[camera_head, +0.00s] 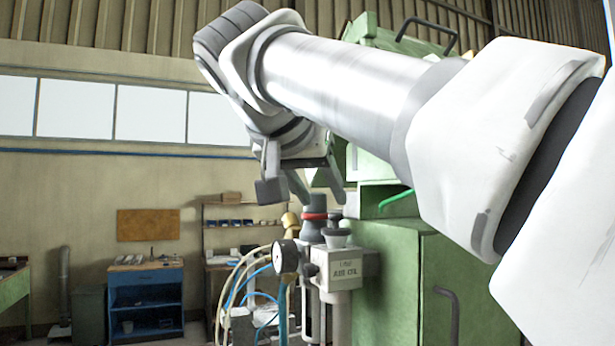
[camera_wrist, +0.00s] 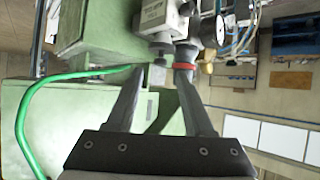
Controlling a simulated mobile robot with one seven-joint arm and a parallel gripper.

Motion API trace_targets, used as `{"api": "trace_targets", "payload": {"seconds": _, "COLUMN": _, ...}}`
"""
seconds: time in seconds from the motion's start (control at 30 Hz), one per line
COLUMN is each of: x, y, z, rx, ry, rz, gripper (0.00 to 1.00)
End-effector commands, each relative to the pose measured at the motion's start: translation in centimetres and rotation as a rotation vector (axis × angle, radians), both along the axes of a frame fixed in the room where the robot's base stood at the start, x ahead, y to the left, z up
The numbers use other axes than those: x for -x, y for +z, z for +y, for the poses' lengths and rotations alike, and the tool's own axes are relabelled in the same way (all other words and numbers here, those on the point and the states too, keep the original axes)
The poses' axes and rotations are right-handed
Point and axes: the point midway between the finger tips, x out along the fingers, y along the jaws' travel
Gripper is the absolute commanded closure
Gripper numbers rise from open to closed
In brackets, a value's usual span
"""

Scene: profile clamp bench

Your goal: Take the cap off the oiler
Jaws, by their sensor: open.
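The oiler (camera_head: 343,270) is a pale metal block marked "AIR OIL", standing in front of the green machine. Its dark grey cap (camera_head: 336,238) sits on top. In the wrist view the oiler (camera_wrist: 160,14) is at the top, seen rotated, with the cap (camera_wrist: 160,44) below it. My gripper (camera_head: 300,190) is above the oiler in the head view, fingers pointing down and apart from the cap. In the wrist view my gripper (camera_wrist: 160,72) is open, with the cap lying beyond the gap between its fingertips. Nothing is held.
A dark knob with a red ring (camera_head: 315,216) stands close to the cap's left; in the wrist view the red ring (camera_wrist: 184,66) lies by the right fingertip. A pressure gauge (camera_head: 286,257) and hoses are at the left. The green machine (camera_head: 395,290) stands close on the right.

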Motion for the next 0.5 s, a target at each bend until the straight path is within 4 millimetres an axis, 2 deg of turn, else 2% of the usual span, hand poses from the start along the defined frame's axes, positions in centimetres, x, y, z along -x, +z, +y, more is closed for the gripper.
{"api": "trace_targets", "payload": {"seconds": 0.17, "x": -0.2, "y": 1.0, "z": 0.5, "rx": -0.014, "ry": -0.013, "rz": -0.023, "gripper": 0.47}}
{"api": "trace_targets", "payload": {"seconds": 0.5, "x": -1.6, "y": 0.1, "z": -0.1, "rx": -0.014, "ry": -0.016, "rz": -0.022, "gripper": 0.47}}
